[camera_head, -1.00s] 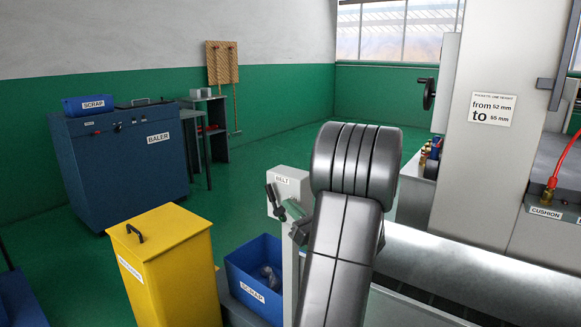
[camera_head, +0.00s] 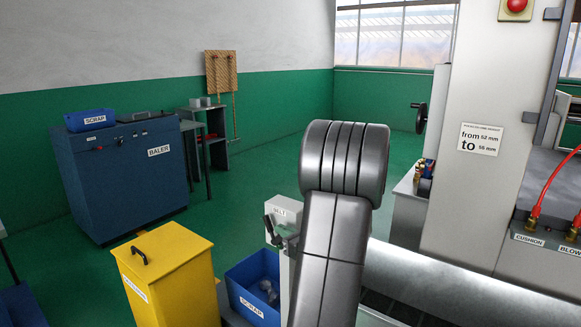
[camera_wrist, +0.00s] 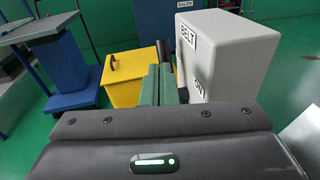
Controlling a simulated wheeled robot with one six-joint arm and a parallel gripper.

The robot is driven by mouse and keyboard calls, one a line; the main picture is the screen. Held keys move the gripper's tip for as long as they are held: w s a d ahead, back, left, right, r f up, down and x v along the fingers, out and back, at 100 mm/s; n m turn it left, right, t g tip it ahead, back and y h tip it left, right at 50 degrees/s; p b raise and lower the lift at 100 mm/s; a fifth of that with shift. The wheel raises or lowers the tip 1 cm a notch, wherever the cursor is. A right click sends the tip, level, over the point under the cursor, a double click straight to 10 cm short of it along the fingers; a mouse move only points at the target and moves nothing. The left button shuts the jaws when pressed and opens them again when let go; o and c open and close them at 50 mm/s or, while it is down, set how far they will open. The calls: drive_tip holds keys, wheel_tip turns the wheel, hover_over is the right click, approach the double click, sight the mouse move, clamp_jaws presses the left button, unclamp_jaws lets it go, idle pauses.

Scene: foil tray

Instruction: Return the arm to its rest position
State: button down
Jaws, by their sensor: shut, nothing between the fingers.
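My gripper (camera_wrist: 160,84) shows in the wrist view with its two green fingers together and nothing between them. It points toward the yellow bin and the side of the grey BELT box (camera_wrist: 228,55). I cannot tell whether the fingers touch the box. In the head view my arm's dark grey links rise in the middle, bent at a rounded joint. They largely hide the gripper there.
In the head view the BELT box (camera_head: 283,212) stands just left of my arm. A yellow bin (camera_head: 170,270) and blue scrap bin (camera_head: 254,283) stand front left. A blue baler (camera_head: 128,180) is farther back. A pale machine (camera_head: 480,200) stands right. Green floor lies open between.

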drive_tip(key=s+d+r+g+h+p, duration=0.1)
drive_tip(key=s+d+r+h+p, duration=0.1)
drive_tip(key=s+d+r+p, duration=0.35)
drive_tip(key=w+a+f+m+t+y+b, duration=0.1)
drive_tip(key=w+a+f+t+y+b, duration=0.15)
drive_tip(key=f+b, duration=0.45)
drive_tip(key=w+a+f+t+y+b, duration=0.1)
drive_tip(key=w+f+t+y+b, duration=0.15)
drive_tip(key=b, duration=0.85)
drive_tip(key=r+p+v, duration=0.1)
drive_tip(key=p+v, duration=0.1)
drive_tip(key=v, duration=1)
drive_tip(key=shift+s+d, duration=0.25)
idle(0.5)
